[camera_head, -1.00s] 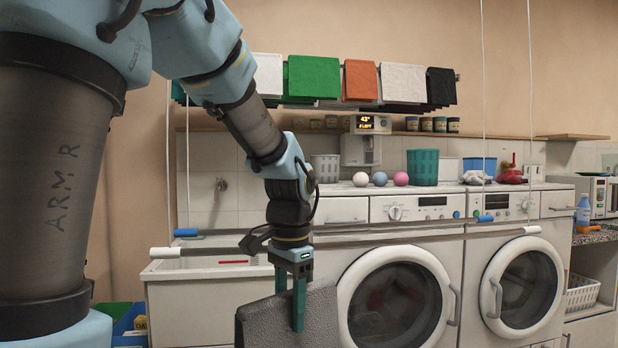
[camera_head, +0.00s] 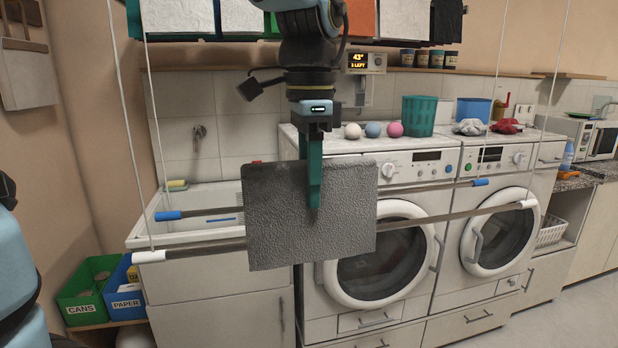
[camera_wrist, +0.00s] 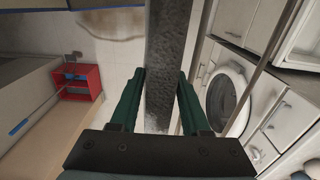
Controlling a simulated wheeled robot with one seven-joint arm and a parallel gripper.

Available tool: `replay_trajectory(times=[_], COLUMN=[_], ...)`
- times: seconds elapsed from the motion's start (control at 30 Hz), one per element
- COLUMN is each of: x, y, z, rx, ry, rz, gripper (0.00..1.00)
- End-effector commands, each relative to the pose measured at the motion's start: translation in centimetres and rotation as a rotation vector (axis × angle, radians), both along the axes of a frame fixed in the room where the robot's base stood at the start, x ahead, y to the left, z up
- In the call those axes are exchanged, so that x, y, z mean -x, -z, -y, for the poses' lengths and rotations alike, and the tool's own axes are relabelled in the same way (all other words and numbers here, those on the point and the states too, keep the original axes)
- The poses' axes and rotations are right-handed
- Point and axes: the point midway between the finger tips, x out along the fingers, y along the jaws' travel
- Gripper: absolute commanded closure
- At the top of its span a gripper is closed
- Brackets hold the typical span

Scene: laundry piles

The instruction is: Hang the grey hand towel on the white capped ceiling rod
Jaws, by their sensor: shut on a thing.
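The grey hand towel (camera_head: 345,215) hangs as a flat textured panel from my gripper (camera_head: 314,200), with one green finger in front of it. In the wrist view, the towel (camera_wrist: 164,60) runs as a narrow strip between my two fingers (camera_wrist: 162,85). The white capped rod (camera_head: 205,249) hangs nearly level on thin cords, its white end caps at left and right. The towel hides the rod's middle stretch in the head view. I cannot tell whether the towel touches the rod.
A blue-capped rod (camera_head: 425,189) hangs behind the white capped one. Washing machines (camera_head: 380,255) and a sink cabinet (camera_head: 205,300) stand behind. Hanging cloths (camera_head: 405,18) are above at the back. Green and blue bins (camera_head: 88,290) are at lower left.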

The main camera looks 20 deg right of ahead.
Motion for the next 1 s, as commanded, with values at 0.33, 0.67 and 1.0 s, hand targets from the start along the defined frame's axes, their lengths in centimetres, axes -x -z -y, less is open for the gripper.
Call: replay_trajectory(times=[0.33,0.67,1.0], x=[-2.7,-5.2,-7.8], y=[0.0,0.0,0.0], z=[0.3,0.6,0.9], rx=[0.001,0.0,0.0], ry=[-0.002,-0.003,-0.002], rz=[0.001,0.0,0.001], gripper=[1.0,1.0,1.0])
